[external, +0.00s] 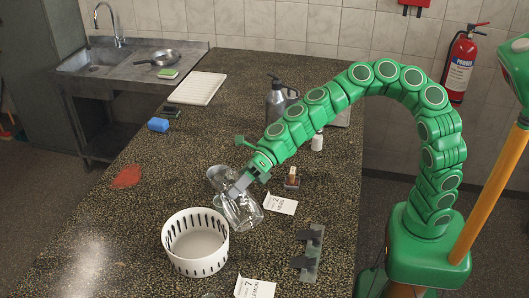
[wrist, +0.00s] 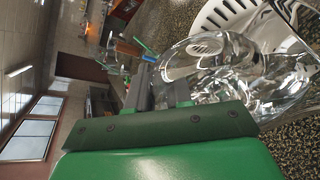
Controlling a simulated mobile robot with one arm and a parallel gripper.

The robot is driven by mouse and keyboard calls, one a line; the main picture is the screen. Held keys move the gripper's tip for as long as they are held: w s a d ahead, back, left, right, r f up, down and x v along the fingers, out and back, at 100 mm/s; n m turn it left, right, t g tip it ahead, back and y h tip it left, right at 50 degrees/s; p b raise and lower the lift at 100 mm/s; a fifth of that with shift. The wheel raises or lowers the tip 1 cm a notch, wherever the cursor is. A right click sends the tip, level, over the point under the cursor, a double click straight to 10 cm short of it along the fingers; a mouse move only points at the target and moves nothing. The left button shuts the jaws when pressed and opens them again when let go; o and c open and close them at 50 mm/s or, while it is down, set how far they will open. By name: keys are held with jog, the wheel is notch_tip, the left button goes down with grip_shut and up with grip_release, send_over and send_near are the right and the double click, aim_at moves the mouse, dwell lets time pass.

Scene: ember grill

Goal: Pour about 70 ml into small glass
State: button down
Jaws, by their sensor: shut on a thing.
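My gripper (external: 236,191) is low over the speckled counter, shut on a clear glass vessel (external: 243,212), just behind the white basket. In the wrist view the jaws (wrist: 160,88) are at the left side of a large, shiny clear glass body (wrist: 235,75). A rounded clear glass part (external: 220,177) shows on the far side of the jaws; I cannot tell whether it belongs to the same vessel or is a separate glass. The vessel looks tilted. I cannot make out any liquid level or stream. I cannot tell which piece is the small glass.
A white slotted basket (external: 195,262) stands in front of my gripper. Small cards (external: 280,204) (external: 254,288), a dark-capped small bottle (external: 292,178), a grey stand (external: 308,255) and a metal jug (external: 276,100) are around it. The counter's left side is mostly free, with a red patch (external: 126,177).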

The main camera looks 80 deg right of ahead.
aim_at(243, 209)
jog(key=shift+w+d, duration=0.1)
jog(key=shift+d, duration=0.05)
dwell(1.4)
jog(key=shift+f+m, duration=0.15)
jog(key=shift+m, duration=0.25)
dwell(1.1)
jog(key=shift+s+a+r+n, duration=0.3)
jog(key=shift+s+a, duration=0.3)
jog(key=shift+s+a+f+n+h, duration=0.3)
jog(key=shift+s+a+f+n, duration=0.1)
jog(key=shift+s+n, duration=0.1)
jog(key=shift+s+a+r+n+t+h, duration=0.2)
jog(key=shift+n+t+h, duration=0.3)
jog(key=shift+n, duration=0.2)
jog(key=shift+f, duration=0.1)
dwell(0.9)
